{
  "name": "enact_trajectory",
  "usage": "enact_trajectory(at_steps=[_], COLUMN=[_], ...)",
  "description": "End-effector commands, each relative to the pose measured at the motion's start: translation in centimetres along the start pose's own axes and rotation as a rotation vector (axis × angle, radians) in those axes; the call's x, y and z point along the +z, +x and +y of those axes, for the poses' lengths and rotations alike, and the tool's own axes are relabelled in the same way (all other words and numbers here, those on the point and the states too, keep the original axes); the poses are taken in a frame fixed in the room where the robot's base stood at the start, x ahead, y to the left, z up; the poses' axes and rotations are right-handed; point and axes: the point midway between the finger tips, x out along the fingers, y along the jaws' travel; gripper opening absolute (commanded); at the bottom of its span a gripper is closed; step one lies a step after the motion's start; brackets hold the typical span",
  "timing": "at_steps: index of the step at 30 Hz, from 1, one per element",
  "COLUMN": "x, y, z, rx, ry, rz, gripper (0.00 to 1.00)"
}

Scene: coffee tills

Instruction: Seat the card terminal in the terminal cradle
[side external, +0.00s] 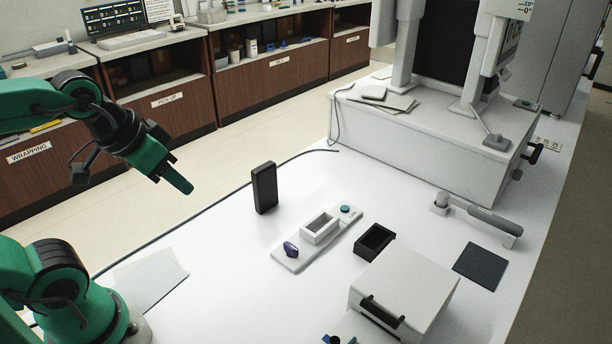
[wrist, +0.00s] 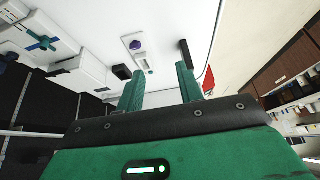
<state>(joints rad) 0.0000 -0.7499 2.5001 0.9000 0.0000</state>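The card terminal, a black upright block (side external: 264,187), stands on the white counter left of a white base plate. In the wrist view the black terminal (wrist: 185,50) is just beyond the right fingertip. The plate carries a white rectangular open socket (side external: 320,227), which looks like the terminal cradle; it is empty. The wrist view shows this plate small (wrist: 138,52). My gripper (side external: 181,180) hangs in the air left of the terminal, apart from it. In the wrist view its green fingers (wrist: 159,69) are spread with nothing between them.
A purple piece (side external: 291,249) and a teal button (side external: 345,209) sit on the plate's ends. An open black box (side external: 374,241) stands right of it. A white box (side external: 405,290), a dark mat (side external: 481,266) and the large white machine (side external: 430,130) stand further right. A pale sheet (side external: 150,280) lies left.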

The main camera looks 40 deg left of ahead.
Motion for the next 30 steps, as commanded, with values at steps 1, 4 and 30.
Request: enact_trajectory(at_steps=[1, 4, 30], x=[0.0, -0.1, -10.8], y=[0.0, 0.0, 3.6], z=[0.0, 0.0, -2.2], rx=[0.0, 0.0, -0.016], ry=[0.0, 0.0, 0.01], rz=[0.0, -0.001, -0.22], gripper=[0.36, 0.29, 0.29])
